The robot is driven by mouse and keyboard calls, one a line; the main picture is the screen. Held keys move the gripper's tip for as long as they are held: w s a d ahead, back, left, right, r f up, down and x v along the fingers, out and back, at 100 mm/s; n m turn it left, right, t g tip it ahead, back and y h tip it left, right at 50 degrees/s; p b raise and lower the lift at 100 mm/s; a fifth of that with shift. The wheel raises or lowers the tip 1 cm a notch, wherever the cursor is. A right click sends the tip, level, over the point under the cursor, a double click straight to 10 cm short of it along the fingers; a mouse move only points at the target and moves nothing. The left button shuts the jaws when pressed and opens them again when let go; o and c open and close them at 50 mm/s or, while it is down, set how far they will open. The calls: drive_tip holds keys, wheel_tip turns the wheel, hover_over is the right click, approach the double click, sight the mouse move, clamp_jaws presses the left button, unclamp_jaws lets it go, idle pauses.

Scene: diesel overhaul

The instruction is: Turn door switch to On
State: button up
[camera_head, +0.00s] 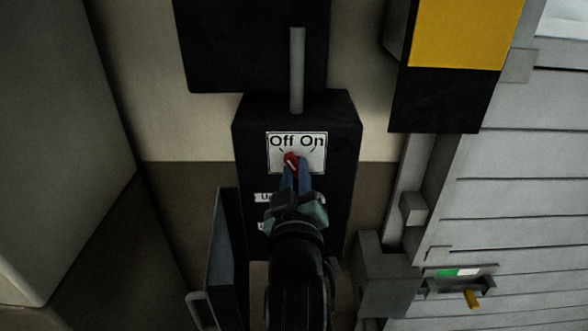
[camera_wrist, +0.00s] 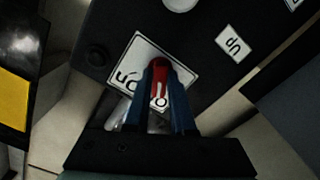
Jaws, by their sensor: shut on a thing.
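The red door switch (camera_head: 291,159) sits on a white plate marked "Off On" (camera_head: 313,142) on a black control box (camera_head: 253,117). In the head view its tip leans up and left, toward the "Off" side. My gripper (camera_head: 293,168) comes from below, with its blue fingers on either side of the switch and closed on it. In the wrist view the red switch (camera_wrist: 159,75) stands between the two blue fingertips (camera_wrist: 160,80). The fingers hide part of the plate and its lettering there.
Below the plate is a smaller label starting with "U" (camera_head: 262,197), partly hidden by my gripper. A grey pipe (camera_head: 297,70) enters the box from above. A dark open panel (camera_head: 225,255) stands at lower left. A slatted shutter (camera_head: 520,190) with a yellow-handled latch (camera_head: 472,298) is at right.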

drive_tip(key=m, duration=1.5)
drive_tip(key=shift+d+f, duration=0.15)
drive_tip(key=shift+d, duration=0.1)
drive_tip(key=o, duration=1.6)
drive_tip(key=shift+c, duration=0.2)
drive_tip(key=s, duration=0.7)
drive_tip(key=shift+r, duration=0.25)
